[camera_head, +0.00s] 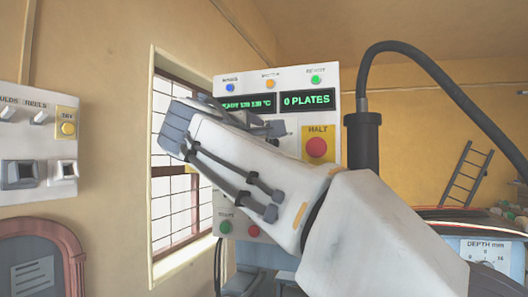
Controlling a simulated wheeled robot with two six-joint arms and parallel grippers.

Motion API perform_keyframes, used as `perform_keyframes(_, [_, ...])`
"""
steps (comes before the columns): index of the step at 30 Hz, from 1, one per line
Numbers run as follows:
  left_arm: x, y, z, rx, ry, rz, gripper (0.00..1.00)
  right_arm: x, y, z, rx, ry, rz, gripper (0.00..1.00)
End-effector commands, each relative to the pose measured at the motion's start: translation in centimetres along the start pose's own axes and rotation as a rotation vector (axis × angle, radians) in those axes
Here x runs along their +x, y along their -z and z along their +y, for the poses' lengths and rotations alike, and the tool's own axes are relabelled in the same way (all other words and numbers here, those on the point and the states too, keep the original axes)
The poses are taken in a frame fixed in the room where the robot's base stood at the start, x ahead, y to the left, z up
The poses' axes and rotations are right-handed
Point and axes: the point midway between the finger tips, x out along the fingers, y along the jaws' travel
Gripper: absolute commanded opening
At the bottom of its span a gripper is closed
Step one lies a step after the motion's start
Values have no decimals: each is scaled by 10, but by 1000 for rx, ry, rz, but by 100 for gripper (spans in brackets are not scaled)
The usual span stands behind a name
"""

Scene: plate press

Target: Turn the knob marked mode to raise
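A white control panel (222,87) stands in the middle, in front of the window. My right arm comes in from the lower right and crosses in front of it. No knob marked mode shows; the middle of the panel is covered by my arm. Two displays (307,101) are lit green, the right one reading "0 PLATES". My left gripper is not in view.
A red HALT button (316,148) sits on a yellow plate close to my arm. Green (225,227) and red (253,231) buttons are lower on the panel. A black post with a hose (362,135) stands right of it. Another switch panel (30,185) is at far left.

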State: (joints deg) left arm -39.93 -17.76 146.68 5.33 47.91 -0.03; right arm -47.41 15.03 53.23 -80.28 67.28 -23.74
Motion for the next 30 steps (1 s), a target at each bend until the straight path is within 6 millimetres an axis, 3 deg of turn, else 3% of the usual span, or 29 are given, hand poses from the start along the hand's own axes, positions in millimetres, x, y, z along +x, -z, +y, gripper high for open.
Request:
perform_keyframes(3, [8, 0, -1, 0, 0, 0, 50, -18, 1, -2, 0, -1, 3, 86])
perform_keyframes(8, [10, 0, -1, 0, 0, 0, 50, -29, 0, 0, 1, 0, 0, 86])
perform_keyframes(30, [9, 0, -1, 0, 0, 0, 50, -29, 0, 0, 0, 2, 0, 86])
